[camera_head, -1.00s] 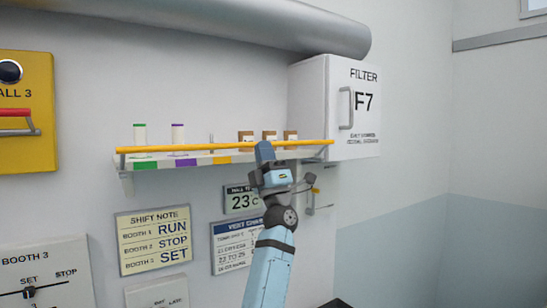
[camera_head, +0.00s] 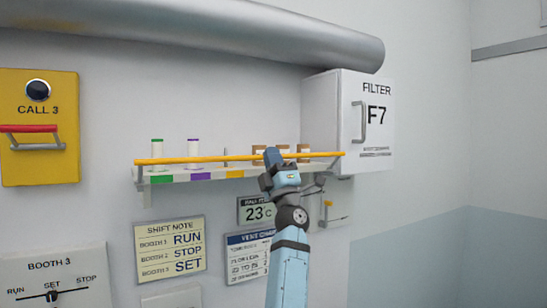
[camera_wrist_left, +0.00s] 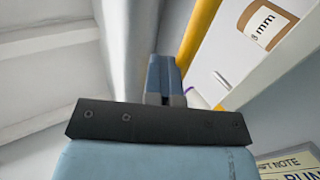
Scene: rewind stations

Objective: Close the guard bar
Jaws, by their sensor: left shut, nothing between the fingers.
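The yellow guard bar (camera_head: 205,159) runs level along the front of a wall shelf (camera_head: 215,174), a little above its edge, with a bracket at each end. My left gripper (camera_head: 272,155) is shut and empty, its tip at the bar right of the middle. In the left wrist view the shut fingers (camera_wrist_left: 162,78) are beside the bar (camera_wrist_left: 199,32), which slants past their right side. I cannot tell whether they touch it. My right gripper is not in view.
A yellow call box (camera_head: 38,110) hangs left. Signs (camera_head: 170,248) hang below.

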